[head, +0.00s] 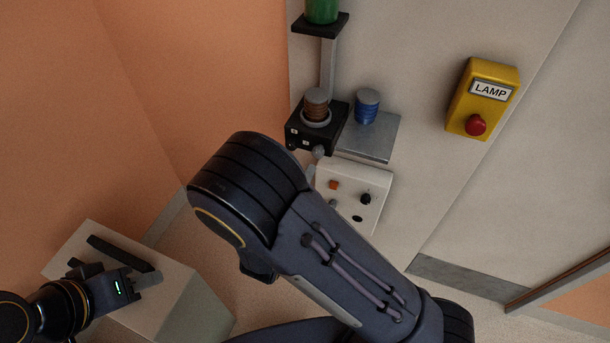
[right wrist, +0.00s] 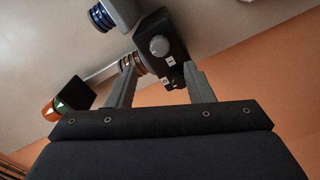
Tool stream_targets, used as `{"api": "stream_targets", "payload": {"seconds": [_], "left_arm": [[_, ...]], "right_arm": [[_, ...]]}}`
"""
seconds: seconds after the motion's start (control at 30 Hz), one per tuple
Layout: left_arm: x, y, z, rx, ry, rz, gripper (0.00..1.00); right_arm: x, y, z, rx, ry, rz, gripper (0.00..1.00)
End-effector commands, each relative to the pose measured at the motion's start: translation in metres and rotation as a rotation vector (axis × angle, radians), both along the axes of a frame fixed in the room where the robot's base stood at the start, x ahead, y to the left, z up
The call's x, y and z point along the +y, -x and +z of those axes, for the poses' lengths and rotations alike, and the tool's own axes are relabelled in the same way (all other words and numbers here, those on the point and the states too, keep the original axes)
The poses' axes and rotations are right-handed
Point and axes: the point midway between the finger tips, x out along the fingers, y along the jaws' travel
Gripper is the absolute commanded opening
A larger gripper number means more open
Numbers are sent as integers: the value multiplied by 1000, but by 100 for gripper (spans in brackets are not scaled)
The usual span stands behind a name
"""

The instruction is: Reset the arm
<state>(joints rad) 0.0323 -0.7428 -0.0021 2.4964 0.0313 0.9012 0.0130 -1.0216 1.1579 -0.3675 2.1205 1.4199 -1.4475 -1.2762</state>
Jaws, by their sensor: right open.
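My left gripper (head: 135,283) is at the lower left of the head view, over a pale box; I cannot tell whether its jaws are apart. My right arm fills the middle of the head view and hides its own gripper there. In the right wrist view my right gripper (right wrist: 160,92) is open, its two fingers apart with nothing between them. Beyond the fingers is a black box with a grey knob (right wrist: 159,46), also in the head view (head: 325,130). A brown coil (head: 316,104) sits on this box, partly behind a finger in the wrist view.
A blue coil (head: 367,106) stands on a grey shelf (head: 380,142). A green cylinder (head: 322,10) stands on a black platform above. Below is a white control panel (head: 352,190). A yellow LAMP box (head: 482,97) with a red button is right. The pale box (head: 165,310) stands lower left.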

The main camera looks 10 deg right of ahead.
Motion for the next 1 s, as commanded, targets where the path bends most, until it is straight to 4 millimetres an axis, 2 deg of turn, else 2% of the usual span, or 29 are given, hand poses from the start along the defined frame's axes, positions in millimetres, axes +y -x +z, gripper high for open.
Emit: {"api": "stream_targets", "payload": {"seconds": [0.37,0.47,0.57,0.67,0.77,0.87,1.0], "left_arm": [[0,0,0,0,0,0,36],[0,0,0,0,0,0,36],[0,0,0,0,0,0,36],[0,0,0,0,0,0,36],[0,0,0,0,0,0,36],[0,0,0,0,0,0,36],[0,0,0,0,0,0,36]], "right_arm": [[0,0,0,0,-1,0,47],[-2,-4,-1,13,-47,4,47],[-5,-14,-4,51,-211,22,47],[-6,-27,-6,108,-491,60,47],[-3,-35,2,163,-800,112,47],[0,-35,21,211,-1065,167,47],[-4,-17,60,286,-1379,251,47]]}}
